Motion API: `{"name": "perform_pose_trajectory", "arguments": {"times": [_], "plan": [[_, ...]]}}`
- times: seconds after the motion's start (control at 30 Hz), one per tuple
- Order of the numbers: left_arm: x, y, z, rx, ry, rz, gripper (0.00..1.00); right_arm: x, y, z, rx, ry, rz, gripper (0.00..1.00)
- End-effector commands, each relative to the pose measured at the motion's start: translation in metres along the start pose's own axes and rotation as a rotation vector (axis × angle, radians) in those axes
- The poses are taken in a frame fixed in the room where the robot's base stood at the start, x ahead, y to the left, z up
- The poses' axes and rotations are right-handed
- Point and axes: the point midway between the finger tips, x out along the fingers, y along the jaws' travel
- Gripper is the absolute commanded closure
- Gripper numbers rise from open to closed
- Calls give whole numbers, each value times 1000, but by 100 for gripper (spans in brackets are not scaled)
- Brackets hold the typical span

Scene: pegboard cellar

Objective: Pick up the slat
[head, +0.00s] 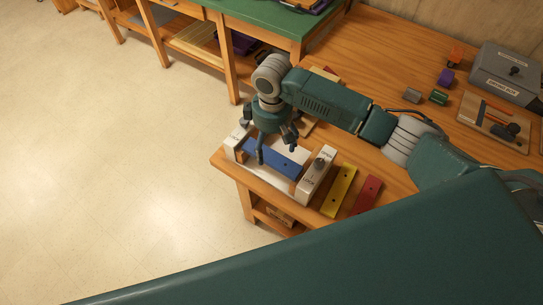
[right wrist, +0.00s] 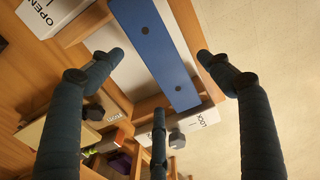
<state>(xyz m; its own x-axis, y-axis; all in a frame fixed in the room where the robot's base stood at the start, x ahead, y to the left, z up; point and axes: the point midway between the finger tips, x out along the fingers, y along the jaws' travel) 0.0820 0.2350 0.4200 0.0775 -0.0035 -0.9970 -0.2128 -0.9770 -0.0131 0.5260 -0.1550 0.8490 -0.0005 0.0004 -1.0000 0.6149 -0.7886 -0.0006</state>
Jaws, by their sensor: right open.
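A blue slat (head: 272,160) with small dark holes lies in a wooden holder between two white end blocks, the left one (head: 236,143) and the right one (head: 316,178). My right gripper (head: 275,147) is open above the slat, with its fingers pointing down around it. In the right wrist view the blue slat (right wrist: 155,45) runs between the spread fingertips of the gripper (right wrist: 161,72), and nothing is held. Whether a finger touches it I cannot tell. A yellow slat (head: 338,190) and a red slat (head: 367,195) lie to the right. My left gripper is not in view.
The white blocks carry OPEN and LOCK lettering and dark knobs (head: 318,163). The wooden bench (head: 360,152) ends close to the holder, with open floor (head: 120,180) on the left. A grey box (head: 505,72) and a tool board (head: 492,122) stand farther right. A green-topped table (head: 270,18) is behind.

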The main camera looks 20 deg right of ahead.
Motion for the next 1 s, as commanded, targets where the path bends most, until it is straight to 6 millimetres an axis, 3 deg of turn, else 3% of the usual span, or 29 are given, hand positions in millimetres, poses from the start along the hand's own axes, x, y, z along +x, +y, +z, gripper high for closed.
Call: {"name": "perform_pose_trajectory", "arguments": {"times": [0.23,0.5,0.53,0.77,1.0], "plan": [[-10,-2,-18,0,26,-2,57,34,2,4,0,-3,0,22],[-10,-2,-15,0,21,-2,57,38,3,4,-1,-1,1,22],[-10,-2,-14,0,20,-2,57,38,3,4,-1,-1,1,24],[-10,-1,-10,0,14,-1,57,38,3,4,-1,-1,1,70],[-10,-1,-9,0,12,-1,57,38,3,4,-1,0,2,73]]}}
